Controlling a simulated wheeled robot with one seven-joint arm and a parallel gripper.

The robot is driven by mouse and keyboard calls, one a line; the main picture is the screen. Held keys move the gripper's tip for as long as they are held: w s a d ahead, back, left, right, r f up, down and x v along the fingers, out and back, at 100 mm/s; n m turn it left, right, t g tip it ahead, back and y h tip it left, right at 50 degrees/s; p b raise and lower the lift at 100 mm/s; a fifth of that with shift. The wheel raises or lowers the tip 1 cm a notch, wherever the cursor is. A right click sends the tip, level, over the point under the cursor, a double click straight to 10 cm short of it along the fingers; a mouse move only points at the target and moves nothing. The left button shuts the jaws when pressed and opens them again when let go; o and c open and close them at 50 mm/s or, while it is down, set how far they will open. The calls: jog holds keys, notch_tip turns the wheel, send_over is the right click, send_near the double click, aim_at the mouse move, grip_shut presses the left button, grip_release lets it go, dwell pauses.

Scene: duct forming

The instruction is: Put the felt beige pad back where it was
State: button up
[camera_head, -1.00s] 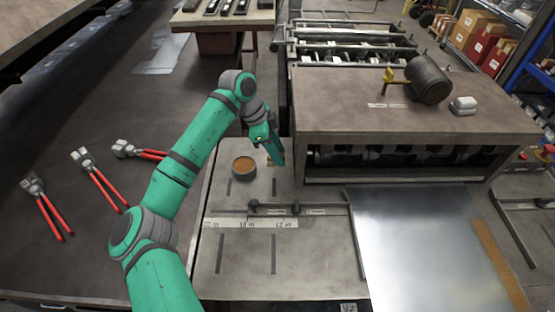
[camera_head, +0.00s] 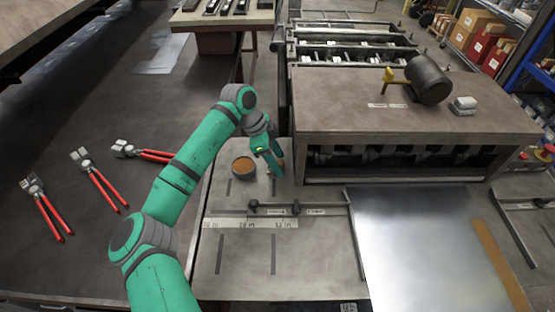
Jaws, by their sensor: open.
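My gripper (camera_head: 271,165) is open and points down over the grey feed table, just right of a round tin. A small tan patch (camera_head: 281,164) shows right beside its fingers. It may be the felt beige pad, but the fingers hide most of it, and I cannot tell whether they touch it. The round tin (camera_head: 243,167) has an orange-brown inside and stands on the feed table (camera_head: 245,262).
A steel rule (camera_head: 250,223) and a stop bar (camera_head: 325,207) cross the feed table. The machine housing (camera_head: 430,120) rises close to the right of my gripper. A shiny metal sheet (camera_head: 425,245) lies at right. Red-handled snips (camera_head: 100,185) lie on the left bench.

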jog(key=v, duration=1.2)
jog(key=shift+r, duration=0.2)
jog(key=shift+s, duration=0.1)
